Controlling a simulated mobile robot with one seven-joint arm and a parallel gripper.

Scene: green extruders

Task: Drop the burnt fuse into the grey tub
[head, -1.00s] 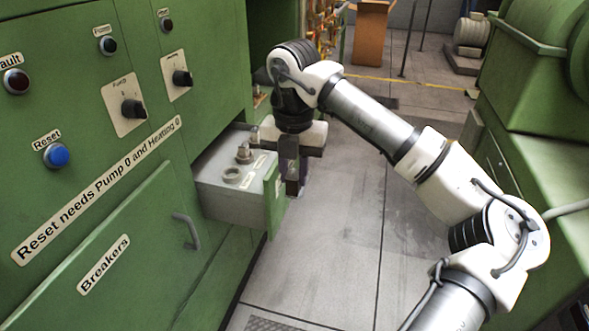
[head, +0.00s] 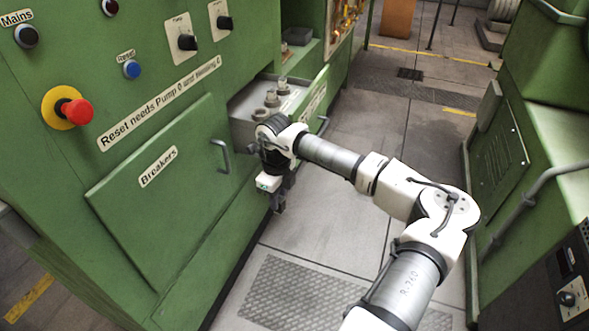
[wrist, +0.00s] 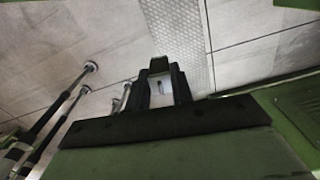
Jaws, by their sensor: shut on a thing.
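My gripper (head: 279,203) points down in front of the green cabinet, on the near side of the open drawer and apart from it. In the wrist view its dark fingers (wrist: 160,88) are shut on a small pale piece with a dark mark (wrist: 158,92), which I take to be the burnt fuse. In the head view the held piece is too small to make out. A small grey container (head: 298,36) sits on the cabinet's recessed shelf; I cannot tell if it is the grey tub.
The open grey drawer (head: 243,107) holds several round sockets or fuses and sticks out behind my gripper. The Breakers door (head: 165,200) is shut, with a handle (head: 221,156). A green machine (head: 535,130) stands right. The aisle floor (head: 375,125) between is clear.

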